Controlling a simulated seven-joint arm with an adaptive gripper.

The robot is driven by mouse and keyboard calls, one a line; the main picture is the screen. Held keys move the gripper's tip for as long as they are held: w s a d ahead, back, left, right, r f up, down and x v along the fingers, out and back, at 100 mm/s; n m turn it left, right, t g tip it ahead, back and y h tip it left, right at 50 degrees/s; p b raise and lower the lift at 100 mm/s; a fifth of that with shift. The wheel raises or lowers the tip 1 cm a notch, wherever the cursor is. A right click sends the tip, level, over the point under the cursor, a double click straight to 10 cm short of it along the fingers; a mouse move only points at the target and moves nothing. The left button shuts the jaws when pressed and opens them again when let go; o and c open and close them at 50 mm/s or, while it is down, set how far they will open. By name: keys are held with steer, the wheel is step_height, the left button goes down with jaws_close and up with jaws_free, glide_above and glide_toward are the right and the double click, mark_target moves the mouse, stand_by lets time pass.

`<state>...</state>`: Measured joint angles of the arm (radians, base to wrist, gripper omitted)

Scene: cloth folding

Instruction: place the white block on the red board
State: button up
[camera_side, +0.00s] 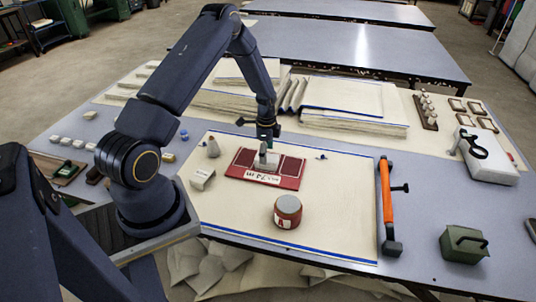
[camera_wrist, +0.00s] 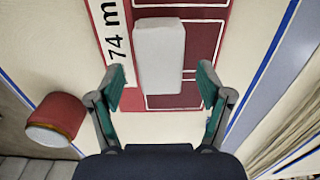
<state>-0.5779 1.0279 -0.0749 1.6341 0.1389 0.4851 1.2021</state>
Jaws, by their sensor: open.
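The red board (camera_side: 289,171) lies flat on the cream cloth, with a white lettered strip along its near side. It fills the upper middle of the wrist view (camera_wrist: 203,30). The white block (camera_wrist: 160,45) rests on the board, partly beside the lettered strip. In the side view the block (camera_side: 271,160) shows on the board, partly hidden by my fingers. My gripper (camera_side: 264,148) is just above the board. In the wrist view its fingers (camera_wrist: 161,75) are spread wide, with the block between and ahead of them, and clear gaps on both sides.
A red-brown can (camera_side: 288,211) stands on the cloth in front of the board. A small pale box (camera_side: 202,178) and a pale cone-shaped item (camera_side: 213,147) stand to its left. An orange-handled tool (camera_side: 386,195) lies along the cloth's right edge. Folded cloth stacks (camera_side: 355,100) lie behind.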

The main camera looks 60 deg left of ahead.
step_height(320, 180, up, 12)
steer(key=d+f, duration=0.1)
step_height(320, 180, up, 14)
steer(key=n+t+y, duration=0.1)
steer(key=n+t, duration=0.1)
steer(key=n, duration=0.1)
glide_above(269, 158)
steer(key=s+d, duration=0.2)
steer(key=d, duration=0.6)
steer(key=s+d+r+n+t, duration=0.1)
steer(key=s+d+r+n, duration=0.2)
steer(key=s+d+r, duration=0.2)
steer(key=s+d+r+n+t+h, duration=0.1)
steer(key=s+d+r, duration=0.5)
steer(key=s, duration=0.6)
steer(key=d+n+t, duration=0.1)
steer(key=d+n, duration=0.1)
steer(key=shift+s+d+t, duration=0.3)
